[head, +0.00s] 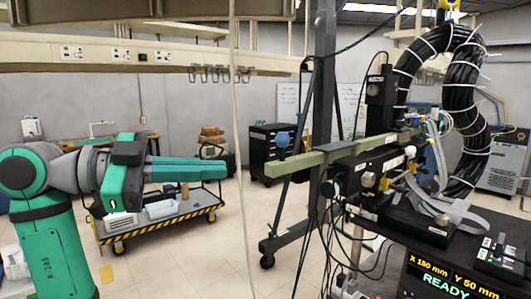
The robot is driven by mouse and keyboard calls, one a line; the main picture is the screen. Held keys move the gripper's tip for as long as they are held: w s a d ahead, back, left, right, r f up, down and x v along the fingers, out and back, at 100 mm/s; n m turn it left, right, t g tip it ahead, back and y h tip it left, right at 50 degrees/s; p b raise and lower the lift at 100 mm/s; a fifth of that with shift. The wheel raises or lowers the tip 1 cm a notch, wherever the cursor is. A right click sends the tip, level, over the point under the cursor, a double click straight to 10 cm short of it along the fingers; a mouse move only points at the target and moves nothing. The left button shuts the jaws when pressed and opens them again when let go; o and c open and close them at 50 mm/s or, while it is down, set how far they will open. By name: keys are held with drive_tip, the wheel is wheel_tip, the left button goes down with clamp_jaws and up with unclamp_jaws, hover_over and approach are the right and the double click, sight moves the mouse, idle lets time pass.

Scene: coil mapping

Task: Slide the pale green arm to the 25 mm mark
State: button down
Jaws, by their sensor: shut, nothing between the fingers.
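The pale green arm (312,157) is a long straight bar that sticks out to the left from a black stage (375,168) on the bench at the right. The scale marks on the bar are too small to read.
A grey upright post (322,100) stands behind the bar. A yellow-edged cart (165,222) is behind my gripper. Cables hang below the stage.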

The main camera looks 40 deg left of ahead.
drive_tip(key=w+a+r+n+g+h, duration=0.1)
drive_tip(key=w+a+n+h, duration=0.3)
drive_tip(key=n, duration=0.6)
drive_tip(key=w+a+n+g+h, duration=0.2)
drive_tip(key=w+a+n, duration=0.2)
drive_tip(key=w+n, duration=0.4)
drive_tip(key=w+d+n, duration=0.1)
drive_tip(key=w+d, duration=0.1)
drive_tip(key=d, duration=0.6)
drive_tip(key=shift+d, duration=0.35)
drive_tip(key=shift+w+d, duration=0.1)
drive_tip(key=shift+d, duration=0.05)
